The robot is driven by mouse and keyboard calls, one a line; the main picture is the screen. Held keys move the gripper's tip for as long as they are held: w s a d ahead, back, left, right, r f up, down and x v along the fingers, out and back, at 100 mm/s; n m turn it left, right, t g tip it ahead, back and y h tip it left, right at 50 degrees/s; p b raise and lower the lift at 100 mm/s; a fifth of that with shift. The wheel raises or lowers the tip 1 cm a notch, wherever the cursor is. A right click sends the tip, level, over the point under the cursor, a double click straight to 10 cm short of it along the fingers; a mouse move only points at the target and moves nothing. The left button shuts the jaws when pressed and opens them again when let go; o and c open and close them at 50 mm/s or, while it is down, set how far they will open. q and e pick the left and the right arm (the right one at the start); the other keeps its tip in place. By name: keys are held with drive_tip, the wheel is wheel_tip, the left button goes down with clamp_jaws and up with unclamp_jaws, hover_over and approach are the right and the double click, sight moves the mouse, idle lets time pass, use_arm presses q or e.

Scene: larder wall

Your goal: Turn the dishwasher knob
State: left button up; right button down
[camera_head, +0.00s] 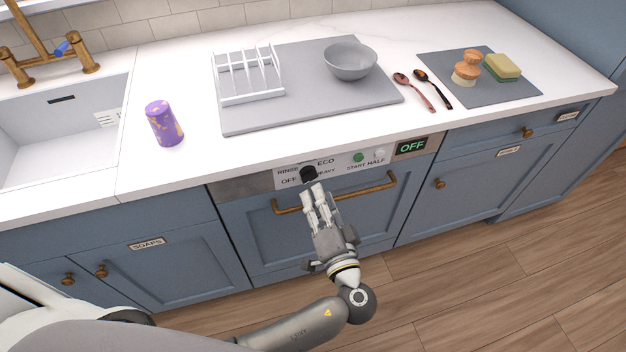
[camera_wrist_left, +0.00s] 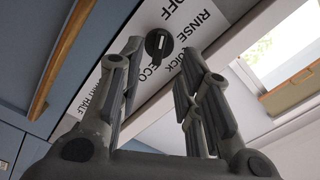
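The dishwasher knob (camera_head: 308,173) is small, round and black on the white control panel, among labels such as OFF, RINSE, ECO and HEAVY. My left gripper (camera_head: 317,192) is just in front of it, its fingers pointing up at the knob. In the left wrist view the knob (camera_wrist_left: 158,43) shows between the two spread fingertips, with a pale mark on its face. The gripper is open, and the fingers look apart from the knob. Which label the mark points to is unclear. The display (camera_head: 412,147) reads OFF in green. My right gripper is out of view.
A brass bar handle (camera_head: 374,188) crosses the dishwasher door behind my left gripper. A green button (camera_head: 358,157) and a pale button (camera_head: 379,154) sit right of the knob. The countertop (camera_head: 195,158) overhangs the panel. A purple tumbler (camera_head: 165,124) stands on it.

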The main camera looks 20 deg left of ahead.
sight(311, 180)
use_arm(q)
drive_tip(key=x, duration=0.5)
drive_tip(key=shift+w+a+p, duration=0.1)
drive_tip(key=shift+w+p, duration=0.05)
drive_tip(key=shift+p, duration=0.25)
drive_tip(key=shift+f, duration=0.1)
clamp_jaws()
